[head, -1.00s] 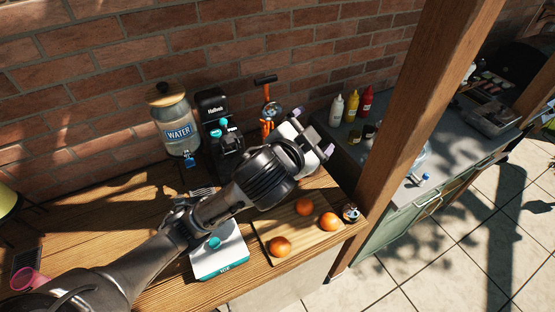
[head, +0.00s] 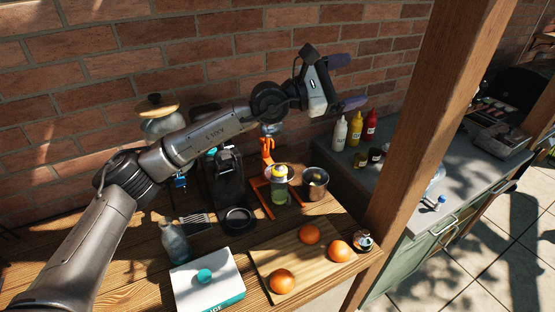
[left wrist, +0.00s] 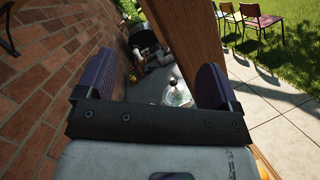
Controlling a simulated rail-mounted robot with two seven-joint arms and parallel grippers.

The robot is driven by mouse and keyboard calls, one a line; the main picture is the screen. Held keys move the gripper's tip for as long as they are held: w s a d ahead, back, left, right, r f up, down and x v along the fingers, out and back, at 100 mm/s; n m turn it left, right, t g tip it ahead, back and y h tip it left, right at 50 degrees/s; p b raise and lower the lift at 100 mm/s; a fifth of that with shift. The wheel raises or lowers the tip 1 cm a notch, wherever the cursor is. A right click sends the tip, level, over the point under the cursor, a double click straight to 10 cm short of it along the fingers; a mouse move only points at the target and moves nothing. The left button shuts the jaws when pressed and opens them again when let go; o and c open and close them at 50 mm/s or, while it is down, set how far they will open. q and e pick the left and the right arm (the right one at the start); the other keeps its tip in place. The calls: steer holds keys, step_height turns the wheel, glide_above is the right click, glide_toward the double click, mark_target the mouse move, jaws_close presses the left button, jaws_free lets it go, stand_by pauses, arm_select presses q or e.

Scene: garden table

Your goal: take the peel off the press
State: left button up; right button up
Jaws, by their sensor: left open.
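The orange-framed press (head: 267,160) stands at the back of the wooden table, near the brick wall. My left arm passes in front of its upper part and hides it. A clear vessel (head: 279,188) with something yellow at its top stands at the press; I cannot tell whether the yellow is part of a fruit. I cannot make out a peel. My left gripper (head: 346,82) is open and empty, high above and right of the press, with its fingers pointing right. In the left wrist view its two purple fingers (left wrist: 153,82) stand wide apart with nothing between them.
A metal pot (head: 315,184) stands right of the press and a black coffee machine (head: 226,180) left of it. A cutting board (head: 262,258) with oranges lies in front. A white box (head: 208,282) and a wooden post (head: 428,130) flank the area.

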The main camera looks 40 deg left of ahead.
arm_select(q)
steer(key=w+a+f+m+g+y, duration=0.3)
steer(key=a+f+m+y, duration=0.15)
steer(key=f, duration=0.45)
steer(key=m+g+y, duration=0.9)
steer(key=m+y, duration=0.2)
glide_toward(279, 165)
steer(key=shift+m+t+h, duration=0.25)
steer(key=shift+t, duration=0.05)
steer(key=x, duration=1)
steer(key=shift+s+a+f+b, duration=0.15)
steer(key=shift+a+f+b, duration=0.15)
steer(key=shift+f+b, duration=0.05)
steer(key=shift+c, duration=0.4)
steer(key=c, duration=1)
steer(key=shift+r, duration=0.1)
